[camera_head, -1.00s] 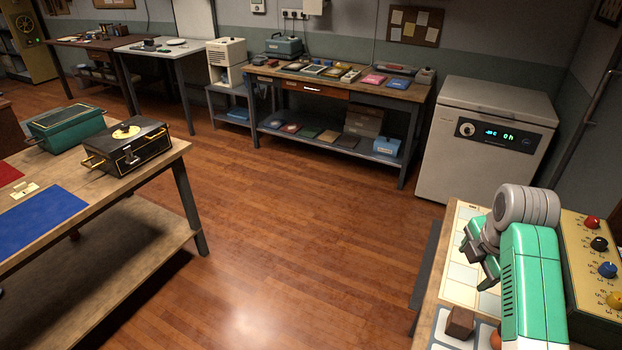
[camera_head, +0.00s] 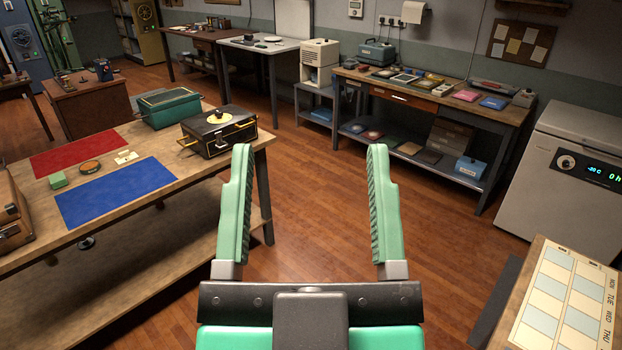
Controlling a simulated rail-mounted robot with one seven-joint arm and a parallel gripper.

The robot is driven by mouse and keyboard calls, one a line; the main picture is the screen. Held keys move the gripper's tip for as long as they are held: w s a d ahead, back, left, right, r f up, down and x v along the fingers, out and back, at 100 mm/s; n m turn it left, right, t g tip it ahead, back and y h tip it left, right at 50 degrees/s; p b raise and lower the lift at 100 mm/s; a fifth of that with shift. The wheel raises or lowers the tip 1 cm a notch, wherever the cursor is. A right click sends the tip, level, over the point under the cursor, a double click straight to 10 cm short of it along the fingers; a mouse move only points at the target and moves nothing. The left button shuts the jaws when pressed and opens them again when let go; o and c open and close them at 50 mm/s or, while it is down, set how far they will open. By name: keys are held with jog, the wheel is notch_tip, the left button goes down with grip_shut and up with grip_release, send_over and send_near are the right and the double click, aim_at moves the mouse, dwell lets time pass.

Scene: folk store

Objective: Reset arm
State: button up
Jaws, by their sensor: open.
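My gripper (camera_head: 308,160) is at the bottom middle of the head view, close to the camera. Its two green fingers point up and away in the picture and stand wide apart. Only floor and distant furniture show between the fingers. It holds nothing and touches nothing that I can see. The rest of my arm is hidden below the picture edge.
A wooden table (camera_head: 150,217) at left bears a blue mat (camera_head: 110,195), a red mat (camera_head: 75,150), a black box (camera_head: 219,133) and a green box (camera_head: 168,108). A workbench (camera_head: 450,110) stands behind. A white freezer (camera_head: 540,190) and a chart table are at right. Open floor lies between.

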notch_tip(320, 180, up, 35)
jog(key=p, duration=3.4)
jog(key=shift+a+p, duration=0.2)
jog(key=shift+p, duration=0.2)
